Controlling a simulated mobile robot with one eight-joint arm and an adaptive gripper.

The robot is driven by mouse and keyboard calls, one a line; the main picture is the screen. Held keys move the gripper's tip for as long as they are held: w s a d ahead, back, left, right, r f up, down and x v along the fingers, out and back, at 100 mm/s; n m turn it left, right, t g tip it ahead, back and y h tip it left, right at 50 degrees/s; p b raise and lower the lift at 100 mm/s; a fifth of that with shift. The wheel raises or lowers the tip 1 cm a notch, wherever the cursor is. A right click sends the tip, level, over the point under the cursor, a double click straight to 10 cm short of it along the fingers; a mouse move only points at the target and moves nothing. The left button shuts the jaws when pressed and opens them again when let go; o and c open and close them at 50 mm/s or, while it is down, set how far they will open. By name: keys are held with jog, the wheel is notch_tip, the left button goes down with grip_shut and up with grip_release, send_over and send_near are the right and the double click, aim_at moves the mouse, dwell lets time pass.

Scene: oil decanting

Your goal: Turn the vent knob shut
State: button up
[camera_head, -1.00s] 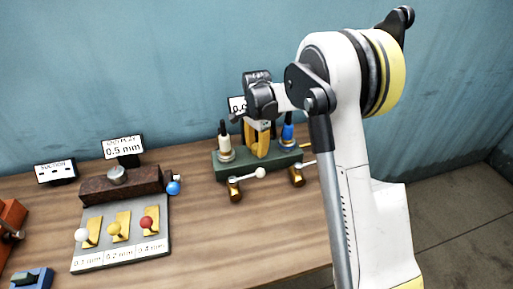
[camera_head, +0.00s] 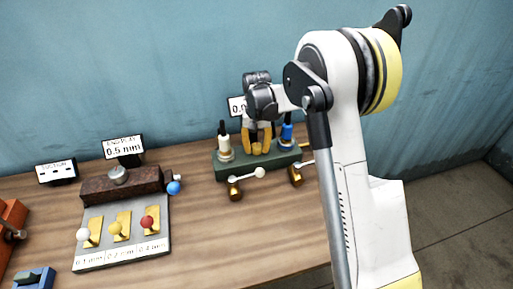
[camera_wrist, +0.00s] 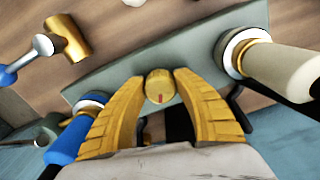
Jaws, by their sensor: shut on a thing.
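The vent knob is a small round brass knob (camera_wrist: 160,86) with a red mark on its face, seen in the wrist view. My gripper (camera_wrist: 159,78) has its two yellow fingers on either side of the knob, shut on it. In the head view my gripper (camera_head: 258,147) points down over the middle of the green base block (camera_head: 231,172), between a white-bodied fitting (camera_head: 224,146) and a blue one (camera_head: 287,131). The knob is hard to make out there behind the fingers.
Two brass taps (camera_head: 235,190) with levers stick out at the block's front. A small display (camera_head: 236,107) behind is partly hidden by my arm. To the left stand a grey plate (camera_head: 120,258) with coloured balls and a display reading 0.5 mm (camera_head: 123,147). Bare wood lies in front.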

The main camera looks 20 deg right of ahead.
aim_at(257, 146)
jog(key=n, duration=0.4)
jog(key=shift+d+n, duration=0.1)
jog(key=shift+n, duration=0.2)
dwell(0.3)
jog(key=o, duration=1.2)
jog(key=shift+r, duration=0.1)
notch_tip(257, 146, up, 12)
jog(key=shift+f, duration=0.1)
